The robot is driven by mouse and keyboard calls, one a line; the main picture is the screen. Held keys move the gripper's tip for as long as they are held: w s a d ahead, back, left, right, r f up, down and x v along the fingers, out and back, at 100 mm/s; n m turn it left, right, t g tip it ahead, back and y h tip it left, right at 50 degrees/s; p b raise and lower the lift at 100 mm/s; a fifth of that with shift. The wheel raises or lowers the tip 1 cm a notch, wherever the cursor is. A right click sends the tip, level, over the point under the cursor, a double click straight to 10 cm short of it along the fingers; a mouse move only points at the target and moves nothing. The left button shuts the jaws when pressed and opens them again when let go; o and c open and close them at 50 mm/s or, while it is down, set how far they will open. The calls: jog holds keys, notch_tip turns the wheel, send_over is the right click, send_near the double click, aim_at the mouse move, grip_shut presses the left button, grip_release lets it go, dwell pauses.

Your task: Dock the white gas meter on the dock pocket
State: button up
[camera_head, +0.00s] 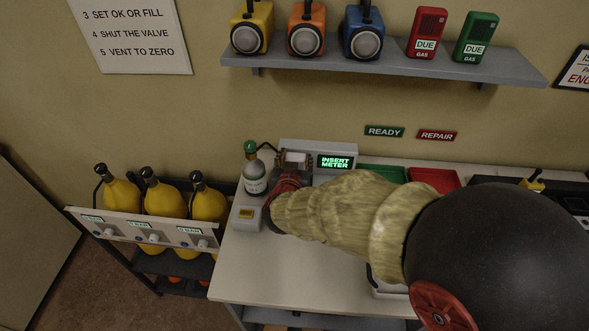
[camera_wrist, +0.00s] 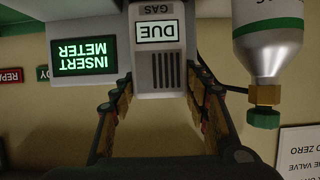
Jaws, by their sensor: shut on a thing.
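The white gas meter (camera_wrist: 158,62), with a DUE label and dark slots, is between my gripper's fingertips (camera_wrist: 158,88) in the wrist view, which shows the scene upside down. My gripper is shut on it. In the head view my gripper (camera_head: 292,172) is at the front of the grey dock console (camera_head: 318,146), and the meter is mostly hidden by it. The console's screen (camera_wrist: 84,56) reads INSERT METER in green. The dock pocket is hidden behind the meter, so I cannot tell whether the meter is seated or just in front.
A gas cylinder (camera_head: 254,176) with a green top stands close left of my gripper. A small pale device (camera_head: 246,217) sits on the bench (camera_head: 270,270) in front of it. Green (camera_head: 380,174) and red (camera_head: 434,179) trays lie right of the console. My arm covers much of the bench.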

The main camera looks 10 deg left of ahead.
jog(key=shift+w+a+f+b, duration=0.1)
jog(key=shift+f+b, duration=0.2)
jog(key=shift+f, duration=0.55)
jog(key=shift+w+a+f+b, duration=0.1)
jog(key=shift+f+b, duration=0.15)
jog(key=shift+f, duration=0.6)
jog(key=shift+f, duration=0.15)
jog(key=o, duration=1.3)
jog(key=shift+s, duration=0.1)
jog(key=shift+c, duration=0.2)
jog(key=shift+o, duration=0.3)
jog(key=p+v, duration=0.3)
jog(key=v, duration=0.9)
jog(key=shift+p, duration=0.35)
